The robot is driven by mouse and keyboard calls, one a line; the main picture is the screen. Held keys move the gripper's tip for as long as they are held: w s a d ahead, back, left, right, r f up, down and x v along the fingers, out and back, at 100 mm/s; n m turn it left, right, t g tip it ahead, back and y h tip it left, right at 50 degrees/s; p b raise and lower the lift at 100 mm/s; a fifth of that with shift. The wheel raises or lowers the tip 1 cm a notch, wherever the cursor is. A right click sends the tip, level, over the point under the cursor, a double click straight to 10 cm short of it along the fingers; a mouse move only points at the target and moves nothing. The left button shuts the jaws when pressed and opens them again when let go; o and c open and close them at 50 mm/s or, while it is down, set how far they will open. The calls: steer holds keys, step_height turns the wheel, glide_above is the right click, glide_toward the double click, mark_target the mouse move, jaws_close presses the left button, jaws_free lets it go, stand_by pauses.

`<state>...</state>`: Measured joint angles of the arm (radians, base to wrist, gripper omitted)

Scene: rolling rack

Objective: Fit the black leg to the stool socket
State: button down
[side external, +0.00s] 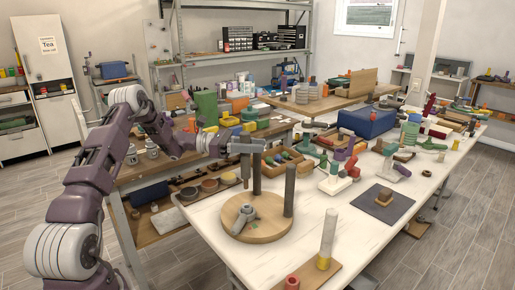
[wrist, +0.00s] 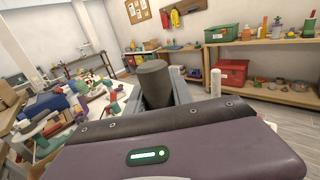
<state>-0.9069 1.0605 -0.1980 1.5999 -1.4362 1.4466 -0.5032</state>
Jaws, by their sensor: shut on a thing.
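The stool (side external: 268,232) is a round wooden disc lying flat on the white table, with a grey socket piece (side external: 243,214) on top. A dark grey leg (side external: 289,190) stands upright at its right edge. My gripper (side external: 250,147) is above the disc, shut on the black leg (side external: 256,180). The black leg hangs upright, its lower end close to the disc behind the socket piece; I cannot tell whether it touches. In the wrist view the black leg's round end (wrist: 153,68) shows between the fingers; its lower part is hidden.
A white cylinder with a yellow base (side external: 326,240) and a red socket (side external: 292,282) stand at the near table edge. A dark pad with a block (side external: 384,198) lies to the right. Coloured parts crowd the table behind.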

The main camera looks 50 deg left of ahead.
glide_above(248, 178)
steer(key=w, duration=0.2)
steer(key=shift+w+d+f, duration=0.1)
steer(key=shift+d+f, duration=0.1)
steer(key=shift+f, duration=1.2)
steer(key=shift+w+d+f, duration=0.1)
steer(key=shift+d+f, duration=0.05)
steer(key=shift+f, duration=1.25)
steer(key=shift+f, duration=0.1)
steer(key=shift+f, duration=2.85)
steer(key=c, duration=1)
jaws_free()
steer(key=shift+c, duration=0.2)
steer(key=v, duration=0.7)
